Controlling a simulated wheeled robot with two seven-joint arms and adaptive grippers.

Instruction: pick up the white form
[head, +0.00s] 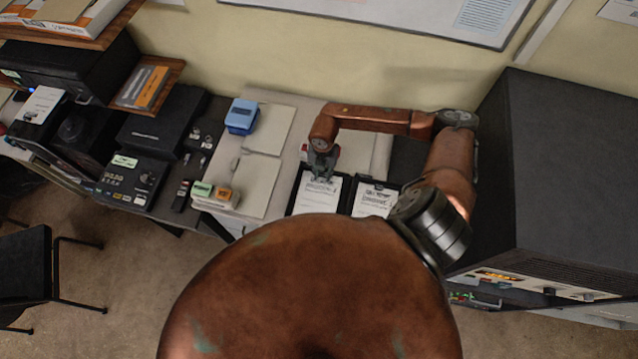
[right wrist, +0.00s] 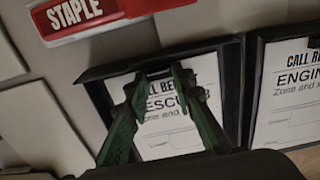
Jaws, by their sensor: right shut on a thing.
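In the right wrist view the form (right wrist: 165,137) shows between and behind my green-tinted fingers. My right gripper (head: 322,165) is at the form's top end, pointing down, and in the right wrist view its fingertips (right wrist: 160,79) cover part of the heading. It is shut on the white form, which still looks flat in the tray. A second white form (head: 373,203), headed "ENGINE" (right wrist: 296,95), lies in a tray just right. My left gripper is out of view.
A red stapler label (right wrist: 82,12) is just above the tray in the wrist view. A blue box (head: 241,116) and pale folders (head: 262,180) lie left of the tray. A large dark cabinet (head: 560,170) stands to the right. The wall is behind the desk.

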